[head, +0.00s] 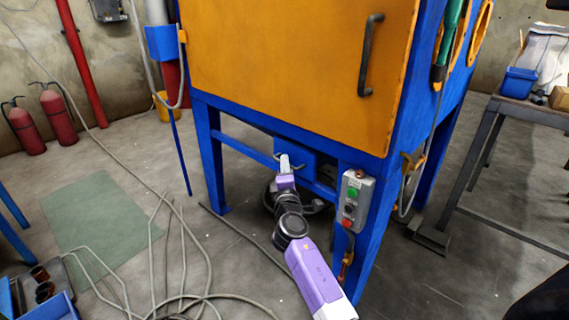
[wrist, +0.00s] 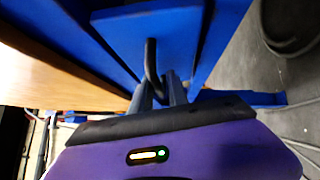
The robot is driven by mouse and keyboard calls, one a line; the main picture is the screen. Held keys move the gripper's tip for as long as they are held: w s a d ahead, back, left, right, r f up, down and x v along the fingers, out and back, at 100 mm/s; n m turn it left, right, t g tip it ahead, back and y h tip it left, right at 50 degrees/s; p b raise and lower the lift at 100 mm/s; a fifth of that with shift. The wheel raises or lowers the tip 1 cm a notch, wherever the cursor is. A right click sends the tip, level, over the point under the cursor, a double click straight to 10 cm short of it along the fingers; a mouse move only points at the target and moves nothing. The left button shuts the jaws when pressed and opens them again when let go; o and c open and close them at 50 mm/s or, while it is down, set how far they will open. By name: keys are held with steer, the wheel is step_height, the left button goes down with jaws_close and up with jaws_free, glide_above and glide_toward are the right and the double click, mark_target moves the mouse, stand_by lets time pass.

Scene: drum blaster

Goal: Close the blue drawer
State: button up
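The blue drawer (head: 297,152) sits under the orange-fronted cabinet, between its blue legs. In the wrist view, its blue front panel (wrist: 178,32) carries a dark curved handle (wrist: 150,62). My gripper (head: 284,160) is at the drawer's front in the head view, at the handle. In the wrist view, my gripper's two grey fingers (wrist: 160,88) reach up to the handle, and its lower end passes between or just behind them. Whether the fingers press on the handle is unclear. My arm and gripper hide part of the drawer front in the head view.
A control box (head: 352,200) with green and red buttons is fixed on the front leg, right of my arm. A blue crossbar (head: 250,152) runs beside the drawer. Loose cables (head: 170,270) lie on the floor at left. A workbench (head: 528,110) stands at right.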

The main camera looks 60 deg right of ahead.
steer(key=v, duration=0.6)
steer(key=shift+a+p, duration=0.3)
steer(key=s+a+f+m+t+y, duration=0.2)
steer(key=s+a+m+t+y, duration=0.15)
steer(key=a, duration=0.85)
steer(key=s+a+f+m+t+y, duration=0.1)
steer(key=s+a+m+t+y, duration=0.3)
steer(key=a, duration=0.8)
steer(key=s+a+g+y, duration=0.1)
steer(key=s+a+y, duration=0.3)
steer(key=s+a, duration=0.5)
steer(key=s+a+g+y, duration=0.2)
steer(key=s+a+y, duration=0.3)
steer(key=s+a, duration=0.5)
step_height(320, 180, up, 32)
steer(key=s+d+p, duration=0.2)
steer(key=p, duration=2.9)
